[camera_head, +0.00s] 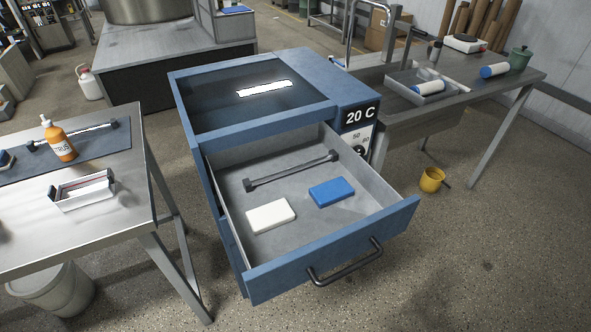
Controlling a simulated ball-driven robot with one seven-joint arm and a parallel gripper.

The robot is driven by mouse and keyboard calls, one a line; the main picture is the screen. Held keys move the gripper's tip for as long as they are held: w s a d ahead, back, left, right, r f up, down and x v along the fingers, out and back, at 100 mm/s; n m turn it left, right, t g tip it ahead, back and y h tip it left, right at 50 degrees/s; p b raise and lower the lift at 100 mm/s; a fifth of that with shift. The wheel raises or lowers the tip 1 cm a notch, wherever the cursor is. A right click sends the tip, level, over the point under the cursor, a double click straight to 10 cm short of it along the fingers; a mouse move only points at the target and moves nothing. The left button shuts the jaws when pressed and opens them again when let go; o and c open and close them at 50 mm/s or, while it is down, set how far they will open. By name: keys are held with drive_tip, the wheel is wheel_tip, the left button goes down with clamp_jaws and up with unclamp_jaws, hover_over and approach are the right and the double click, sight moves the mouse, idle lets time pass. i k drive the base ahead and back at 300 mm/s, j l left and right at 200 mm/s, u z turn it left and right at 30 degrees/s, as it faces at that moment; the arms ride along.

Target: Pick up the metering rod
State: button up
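A thin grey rod with dark blocks at both ends (290,171) lies slanted on the floor of the open drawer, towards its back. A similar rod with dark ends (92,129) lies on the blue-grey mat of the left table, partly behind an orange bottle. I cannot tell from their looks which of the two is the metering rod. The drawer (335,250) is pulled out of the blue cabinet marked "20 C". My gripper is not in view.
A white block (271,216) and a blue block (331,192) lie in the drawer in front of the rod. The orange bottle (58,140) and a small white tray (82,190) stand on the left table (120,220). A yellow mug (432,180) is on the floor.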

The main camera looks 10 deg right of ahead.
sight(332, 155)
drive_tip(key=i+l+u, duration=0.15)
drive_tip(key=l+u, duration=0.15)
drive_tip(key=i+l+u, duration=0.1)
drive_tip(key=l+u, duration=0.55)
drive_tip(key=l, duration=0.2)
